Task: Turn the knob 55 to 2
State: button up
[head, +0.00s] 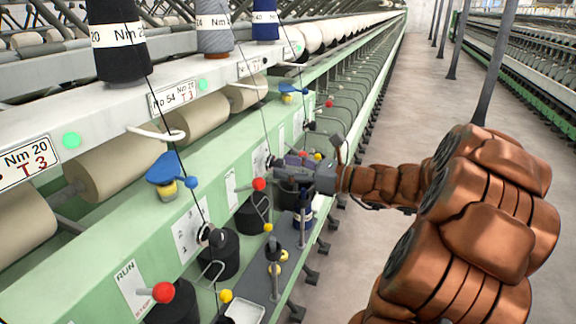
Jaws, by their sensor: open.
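My gripper (284,172) reaches in from the right to the green machine front, at the station beyond the one plated No 54. It is open, with its dark fingers towards the panel. A small dark knob (272,161) seems to lie at or just beside the fingertips; I cannot tell whether they touch. Its setting and any number 55 are too small or hidden to read. A nearer black and silver knob (211,236) sits on a white dial plate (188,236) with small numbers.
Red-ball levers (259,184), yellow balls and dark bobbins crowd the space below and left of my gripper. The aisle floor (400,110) on the right is clear.

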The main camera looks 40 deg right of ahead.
grip_shut()
dwell(0.6)
jog(key=shift+f+n+b, duration=0.15)
jog(key=shift+n+b, duration=0.15)
jog(key=shift+b, duration=0.2)
jog(key=n+b, duration=1.1)
jog(key=b, duration=0.2)
jog(key=shift+w, duration=0.1)
jog(key=shift+b, duration=0.3)
